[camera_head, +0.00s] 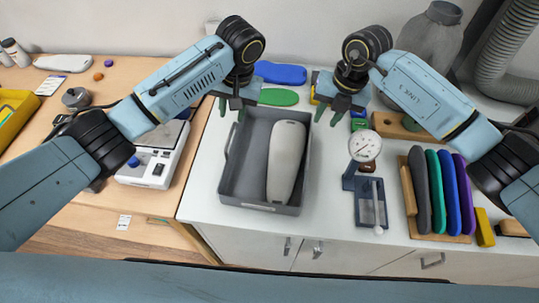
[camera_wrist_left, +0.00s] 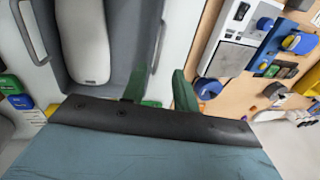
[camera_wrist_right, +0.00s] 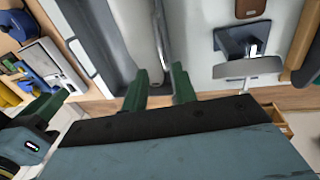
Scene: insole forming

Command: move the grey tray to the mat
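The grey tray (camera_head: 252,165) stands on the white counter with a pale, long insole-shaped form (camera_head: 286,160) lying in it. My left gripper (camera_head: 233,104) is over the tray's far left corner. In the left wrist view its green fingers (camera_wrist_left: 158,90) are apart and empty, near a side handle (camera_wrist_left: 158,45) of the tray. My right gripper (camera_head: 340,110) is beyond the tray's far right side. In the right wrist view its fingers (camera_wrist_right: 158,88) are apart, with a handle (camera_wrist_right: 161,35) just ahead of the gap.
A dial gauge (camera_head: 365,148) on a stand is right of the tray, then a rack of coloured insoles (camera_head: 437,190). A white scale (camera_head: 153,160) is on the wooden table at left. Blue (camera_head: 281,73) and green (camera_head: 278,97) insoles lie behind the tray.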

